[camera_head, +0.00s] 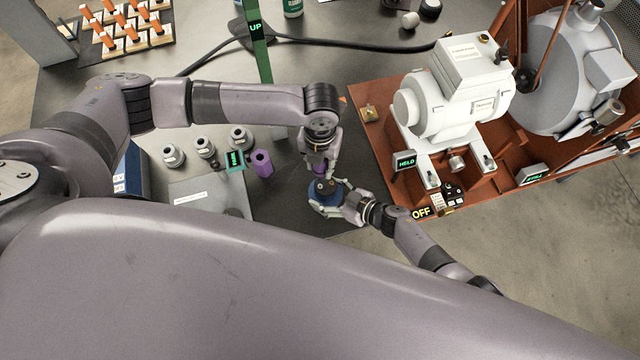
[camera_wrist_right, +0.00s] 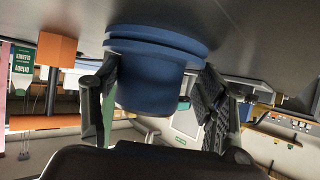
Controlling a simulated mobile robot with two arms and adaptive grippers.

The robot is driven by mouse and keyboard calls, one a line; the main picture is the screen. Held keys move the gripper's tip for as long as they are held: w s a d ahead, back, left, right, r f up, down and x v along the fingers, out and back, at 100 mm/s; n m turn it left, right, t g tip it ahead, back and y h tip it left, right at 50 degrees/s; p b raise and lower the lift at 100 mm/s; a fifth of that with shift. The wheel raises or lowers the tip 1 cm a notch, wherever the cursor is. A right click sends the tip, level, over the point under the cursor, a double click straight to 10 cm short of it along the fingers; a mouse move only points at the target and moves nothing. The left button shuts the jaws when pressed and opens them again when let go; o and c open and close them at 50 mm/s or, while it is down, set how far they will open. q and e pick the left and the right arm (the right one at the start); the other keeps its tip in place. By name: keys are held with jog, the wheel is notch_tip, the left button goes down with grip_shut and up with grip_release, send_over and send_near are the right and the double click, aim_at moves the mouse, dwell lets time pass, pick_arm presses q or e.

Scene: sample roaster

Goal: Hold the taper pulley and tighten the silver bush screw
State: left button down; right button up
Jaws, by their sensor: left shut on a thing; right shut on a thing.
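The blue taper pulley (camera_head: 325,195) stands on the dark bench near its front edge, with a darker bush and small screw heads on top. My right gripper (camera_head: 336,208) is shut around the pulley's side. In the right wrist view the blue pulley (camera_wrist_right: 150,85) sits between its two dark fingers (camera_wrist_right: 155,105).
A purple hexagonal piece (camera_head: 262,163), a teal-lit box (camera_head: 235,160) and several grey bushes (camera_head: 205,147) stand to the left. A red-brown machine base (camera_head: 385,140) with a white motor (camera_head: 450,95) is at the right. A green post marked UP (camera_head: 258,45) rises behind.

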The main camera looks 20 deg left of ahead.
pick_arm(q)
jog(key=shift+r, duration=2.5)
pick_arm(e)
jog(key=o, duration=1.5)
jog(key=shift+c, duration=0.2)
jog(key=shift+d+r, duration=0.15)
jog(key=shift+d, duration=0.25)
jog(key=v, duration=1.1)
jog(key=shift+s, duration=0.2)
